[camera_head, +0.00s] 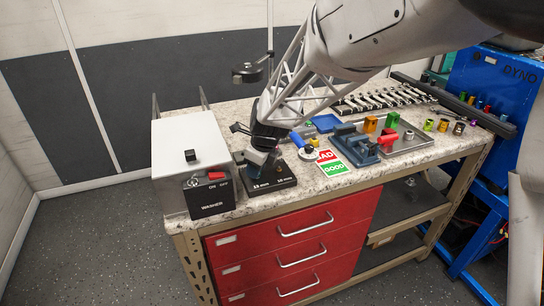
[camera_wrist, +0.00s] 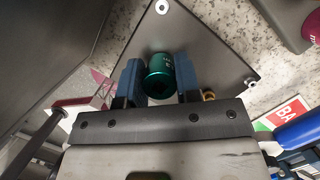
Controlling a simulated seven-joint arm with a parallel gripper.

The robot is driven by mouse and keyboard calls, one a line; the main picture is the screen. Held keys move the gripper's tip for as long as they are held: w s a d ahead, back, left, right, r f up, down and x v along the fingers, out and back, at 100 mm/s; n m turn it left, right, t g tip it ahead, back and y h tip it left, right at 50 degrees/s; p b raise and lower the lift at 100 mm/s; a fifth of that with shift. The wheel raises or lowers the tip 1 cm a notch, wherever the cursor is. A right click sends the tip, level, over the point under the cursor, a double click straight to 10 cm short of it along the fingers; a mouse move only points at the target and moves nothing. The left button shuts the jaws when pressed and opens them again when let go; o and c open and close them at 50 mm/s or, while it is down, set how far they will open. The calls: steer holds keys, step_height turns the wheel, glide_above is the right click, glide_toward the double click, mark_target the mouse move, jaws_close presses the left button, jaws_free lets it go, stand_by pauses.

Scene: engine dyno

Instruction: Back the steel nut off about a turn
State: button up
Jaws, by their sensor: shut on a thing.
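My gripper (camera_head: 258,160) is low over the black base plate (camera_head: 280,184) with white "13 mm" and "10 mm" labels. In the wrist view, its two blue-grey fingers (camera_wrist: 159,82) are shut on a green metallic cylinder (camera_wrist: 160,72) with a dark recess in its near end. The plate shows behind it in the wrist view (camera_wrist: 215,45), with screws at its corners. A small brass-coloured ring or nut (camera_wrist: 209,96) shows just right of the right finger. I cannot make out a steel nut; the gripper and the cylinder hide part of the plate.
A white washer box (camera_head: 185,150) with a black switch panel stands close on the left. To the right are the red and green BAD/GOOD card (camera_head: 332,164), a blue vise (camera_head: 352,145) and a grey tray (camera_head: 410,137). Several wrenches (camera_head: 385,98) lie at the back.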

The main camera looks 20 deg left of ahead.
steer(key=o, duration=0.6)
